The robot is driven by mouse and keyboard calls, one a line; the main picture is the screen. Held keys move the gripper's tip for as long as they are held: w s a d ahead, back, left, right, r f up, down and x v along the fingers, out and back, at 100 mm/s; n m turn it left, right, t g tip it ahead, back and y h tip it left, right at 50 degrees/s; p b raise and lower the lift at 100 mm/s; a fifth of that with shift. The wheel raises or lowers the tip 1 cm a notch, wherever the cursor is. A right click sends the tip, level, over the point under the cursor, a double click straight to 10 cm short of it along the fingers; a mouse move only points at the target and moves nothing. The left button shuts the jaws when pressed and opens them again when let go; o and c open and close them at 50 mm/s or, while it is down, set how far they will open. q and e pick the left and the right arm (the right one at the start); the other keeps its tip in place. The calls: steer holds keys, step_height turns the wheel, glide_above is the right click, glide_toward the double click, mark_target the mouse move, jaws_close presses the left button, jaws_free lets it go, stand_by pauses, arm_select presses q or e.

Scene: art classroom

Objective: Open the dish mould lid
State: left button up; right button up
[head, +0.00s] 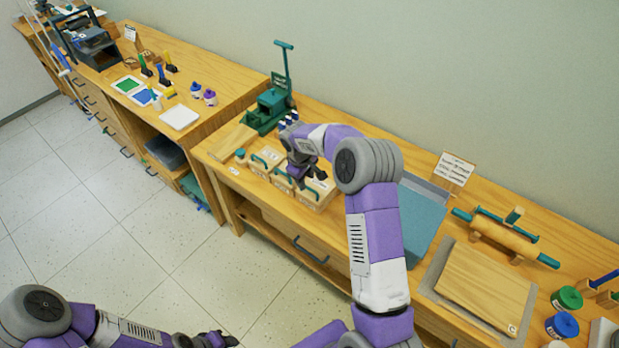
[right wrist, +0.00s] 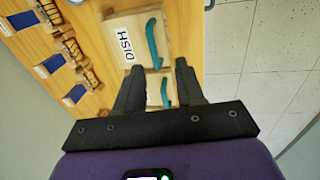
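The dish mould (right wrist: 122,22) is a pale wooden box with a white DISH label and a teal handle (right wrist: 152,44). It lies just beyond my right fingertips in the right wrist view, its lid apparently flat and shut. In the head view it seems to be the rightmost of the row of moulds (head: 320,193). My right gripper (right wrist: 158,78) is open and empty above the row. A neighbouring mould's teal handle (right wrist: 165,93) shows between its fingers; I cannot tell whether they touch. My left gripper (head: 214,341) is low at the bottom edge, its fingers unclear.
A green press (head: 268,108) stands left of the moulds. A blue-grey tray (head: 424,217) lies right of them, partly behind my right arm. Farther right are a board (head: 486,287) and a rolling pin (head: 505,237). Small blue-topped pieces (right wrist: 49,66) line the wall side of the moulds.

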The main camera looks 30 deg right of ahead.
mark_target(310, 189)
steer(key=f, duration=0.2)
steer(key=d+f, duration=0.1)
steer(key=f, duration=0.1)
steer(key=w+d+f, duration=0.1)
steer(key=f, duration=0.1)
steer(key=shift+f, duration=0.25)
jaws_close()
